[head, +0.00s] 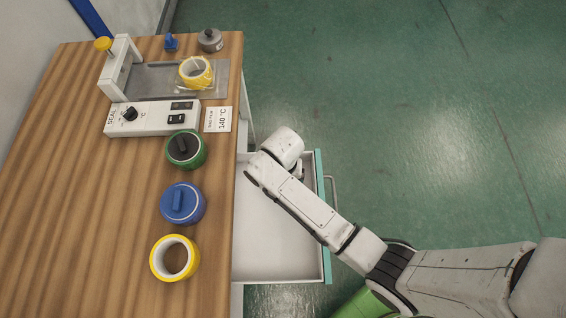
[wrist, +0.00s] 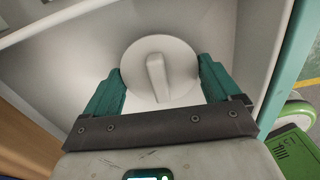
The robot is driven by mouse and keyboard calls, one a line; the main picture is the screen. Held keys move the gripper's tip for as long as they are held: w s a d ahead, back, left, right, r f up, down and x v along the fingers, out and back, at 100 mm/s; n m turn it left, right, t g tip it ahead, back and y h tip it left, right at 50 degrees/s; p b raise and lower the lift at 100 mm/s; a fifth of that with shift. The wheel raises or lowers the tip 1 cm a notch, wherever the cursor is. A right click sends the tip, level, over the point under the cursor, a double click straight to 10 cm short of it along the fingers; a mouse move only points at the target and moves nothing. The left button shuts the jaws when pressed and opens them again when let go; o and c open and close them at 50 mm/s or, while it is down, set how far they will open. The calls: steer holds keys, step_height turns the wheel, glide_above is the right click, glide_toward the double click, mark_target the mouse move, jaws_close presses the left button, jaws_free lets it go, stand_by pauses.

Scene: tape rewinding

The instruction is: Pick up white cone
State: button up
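The white cone (wrist: 180,66) shows in the wrist view as a round white piece with a raised ridge handle across its top. It is inside the open drawer (head: 275,245), near the drawer's far end. My gripper (wrist: 160,66) is above the drawer with its two green fingers spread apart, one on each side of the cone. I see no clear grip on it, and I cannot tell whether either finger touches its edge. In the head view my arm hides the cone and most of my gripper.
The drawer's walls stand close around my gripper; its teal front (head: 324,220) is at right. On the wooden table (head: 90,220) are a yellow tape roll (head: 158,256), a blue cone (head: 184,205), a green-ringed piece (head: 186,149) and a sealing machine (head: 150,117). Green floor lies to the right.

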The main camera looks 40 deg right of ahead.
steer(key=c, duration=0.6)
steer(key=shift+o, duration=0.2)
steer(key=shift+r, duration=0.1)
